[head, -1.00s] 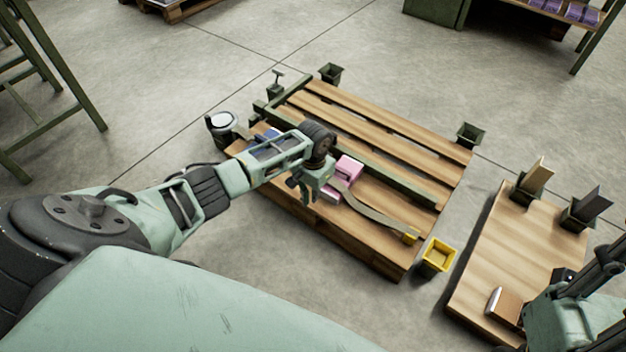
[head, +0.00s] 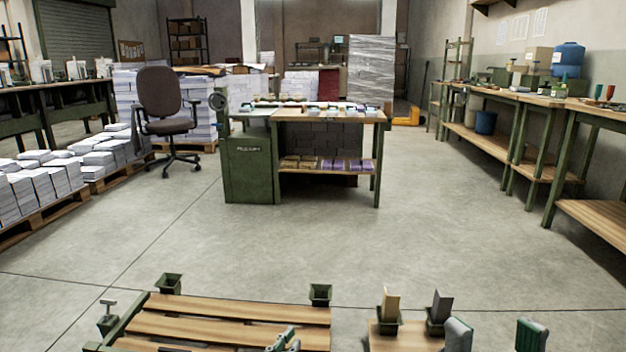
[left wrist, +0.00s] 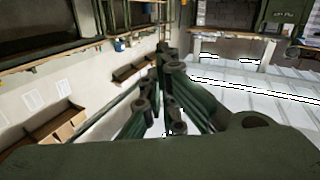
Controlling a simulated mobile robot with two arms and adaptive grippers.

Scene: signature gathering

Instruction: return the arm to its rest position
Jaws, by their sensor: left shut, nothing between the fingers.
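My left gripper (head: 284,339) shows only as a small tip at the bottom edge of the head view, in front of the slatted wooden pallet. The rest of my left arm is below the frame. In the left wrist view, the left gripper's dark green fingers (left wrist: 165,62) are close together, with nothing between them. They point away over the room, clear of any surface. My right gripper (head: 494,337) shows at the bottom right of the head view as two fingertips standing well apart, with no object visible between them.
The middle floor is clear. Ahead stands a workbench (head: 250,165). An office chair (head: 163,100) is left of it.

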